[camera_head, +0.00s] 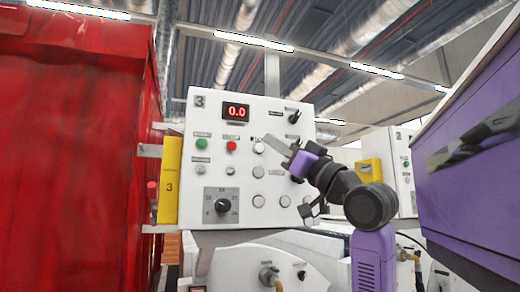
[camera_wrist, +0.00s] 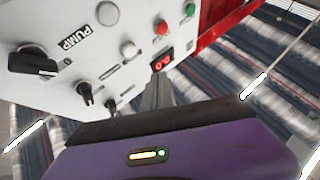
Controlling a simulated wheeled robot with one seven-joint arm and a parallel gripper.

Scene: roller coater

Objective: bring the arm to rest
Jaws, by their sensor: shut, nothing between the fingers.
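My gripper (camera_head: 270,141) is shut with nothing in it. In the head view it is raised in front of the right part of a white control panel marked 3 (camera_head: 268,110), its grey fingers pointing left. They overlap the panel in the picture; I cannot tell whether they touch it. In the wrist view my shut fingers (camera_wrist: 158,88) point at the panel face (camera_wrist: 120,75), near the red display. My purple and dark arm rises from the lower right of the head view.
The panel has a display (camera_head: 236,112) reading 0.0, several buttons and a black knob (camera_head: 221,205). A yellow plate (camera_head: 170,180) hangs on its left. A red cabinet (camera_head: 70,150) fills the left. Another panel marked 2 (camera_head: 402,165) stands behind my arm.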

